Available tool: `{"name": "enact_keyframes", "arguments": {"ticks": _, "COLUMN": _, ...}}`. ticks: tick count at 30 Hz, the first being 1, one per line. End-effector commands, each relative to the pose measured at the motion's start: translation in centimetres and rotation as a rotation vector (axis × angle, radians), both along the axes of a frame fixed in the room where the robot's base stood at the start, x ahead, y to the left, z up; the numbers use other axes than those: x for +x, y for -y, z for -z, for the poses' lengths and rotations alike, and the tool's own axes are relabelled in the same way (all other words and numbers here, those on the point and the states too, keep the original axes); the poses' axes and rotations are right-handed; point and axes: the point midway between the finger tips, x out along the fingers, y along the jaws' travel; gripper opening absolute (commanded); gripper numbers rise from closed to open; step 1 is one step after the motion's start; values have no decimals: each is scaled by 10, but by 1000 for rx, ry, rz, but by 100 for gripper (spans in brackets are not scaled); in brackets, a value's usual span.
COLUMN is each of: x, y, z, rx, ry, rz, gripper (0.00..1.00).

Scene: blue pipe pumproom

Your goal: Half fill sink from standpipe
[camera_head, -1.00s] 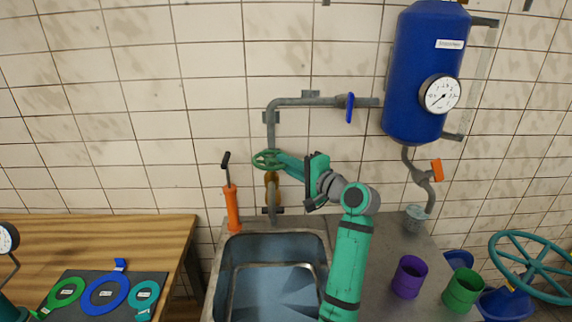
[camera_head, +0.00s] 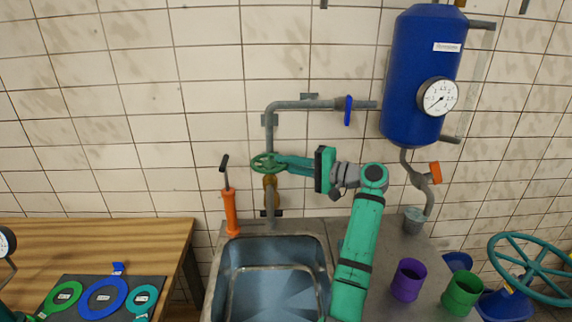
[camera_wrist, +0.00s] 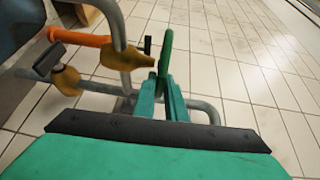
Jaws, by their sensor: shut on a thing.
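The grey standpipe (camera_head: 269,134) rises from behind the sink along the tiled wall. Its green handwheel (camera_head: 260,163) sits above a brass valve body (camera_head: 270,187). My gripper (camera_head: 281,163) is shut on the rim of the handwheel from the right. In the wrist view the gripper fingers (camera_wrist: 163,97) close on the green wheel (camera_wrist: 166,52), which shows edge-on. A brass body (camera_wrist: 127,58) is just left of it. The sink (camera_head: 230,262) is below, a blue-grey basin with a paler rectangular outline inside. I cannot tell its water level.
An orange hand pump (camera_head: 231,210) stands left of the standpipe. A blue lever (camera_head: 348,110) is on the upper pipe, near a blue tank (camera_head: 425,70) with a gauge (camera_head: 438,97). Purple (camera_head: 408,280) and green (camera_head: 462,293) cups stand right of my arm. A wooden table (camera_head: 110,245) is left.

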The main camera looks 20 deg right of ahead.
Motion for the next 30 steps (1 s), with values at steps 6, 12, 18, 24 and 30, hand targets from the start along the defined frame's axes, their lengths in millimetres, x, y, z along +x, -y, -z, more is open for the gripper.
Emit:
{"name": "enact_keyframes", "arguments": {"ticks": 6, "x": 0, "y": -2, "z": 1, "rx": 0, "ry": -3, "rz": -3, "gripper": 25}}
{"name": "enact_keyframes", "arguments": {"ticks": 12, "x": 0, "y": -1, "z": 1, "rx": 0, "ry": -1, "rz": -1, "gripper": 29}}
{"name": "enact_keyframes", "arguments": {"ticks": 18, "x": -4, "y": 5, "z": 0, "rx": 1, "ry": -1, "rz": 3, "gripper": 29}}
{"name": "enact_keyframes", "arguments": {"ticks": 24, "x": -24, "y": 25, "z": -2, "rx": 1, "ry": 0, "rz": 4, "gripper": 29}}
{"name": "enact_keyframes", "arguments": {"ticks": 30, "x": -50, "y": 51, "z": -4, "rx": 1, "ry": -1, "rz": 2, "gripper": 29}}
